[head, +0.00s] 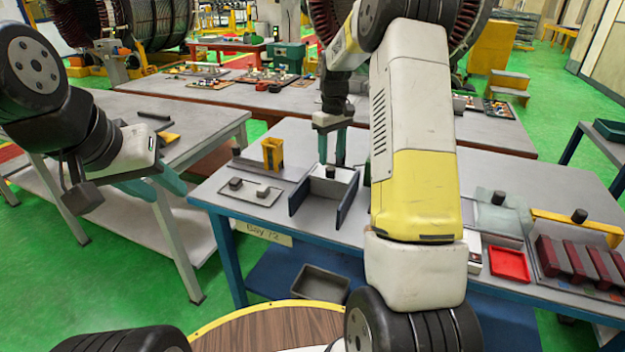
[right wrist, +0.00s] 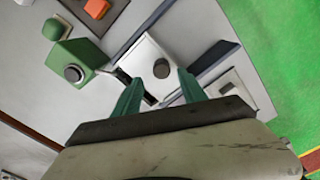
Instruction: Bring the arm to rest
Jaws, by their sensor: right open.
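My right gripper (head: 332,160) hangs with its teal fingers pointing down over the blue-framed bench (head: 410,195). Its fingers are apart with nothing between them, as the right wrist view (right wrist: 157,88) also shows. Below it is a white block with a dark round knob (right wrist: 160,68), which stands between dark upright plates (head: 346,199). I cannot tell the exact height of the fingertips above it. My left gripper (head: 170,190) is at the left, over the gap between the grey side table and the bench. Its teal fingers look apart and empty.
Left of the plates are a yellow holder (head: 272,153) and a flat tray with small dark parts (head: 255,192). At right are a red tray (head: 508,264) and a rack of dark red blocks (head: 578,262). The grey side table (head: 190,122) is near my left arm.

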